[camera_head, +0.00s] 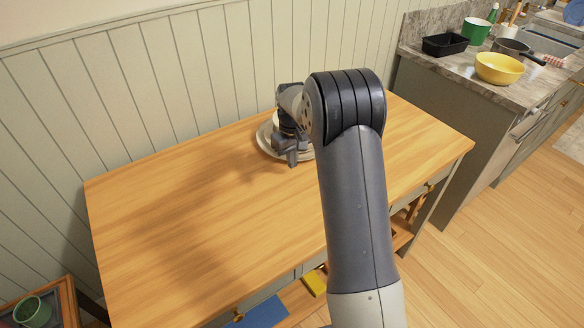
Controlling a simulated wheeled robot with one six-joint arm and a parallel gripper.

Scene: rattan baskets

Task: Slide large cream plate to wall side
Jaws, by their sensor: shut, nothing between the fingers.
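The large cream plate (265,143) lies on the wooden tabletop (190,210), toward its back edge near the panelled wall (160,80). Only the left part and a little of the front rim show; my arm and gripper hide the rest. My gripper (292,162) is shut and empty, pointing down at the front part of the plate. I cannot tell whether its fingertips touch the plate.
The tabletop left of the plate is clear. A counter at the right holds a black tray (445,45), a green pot (476,31) and a yellow bowl (499,68).

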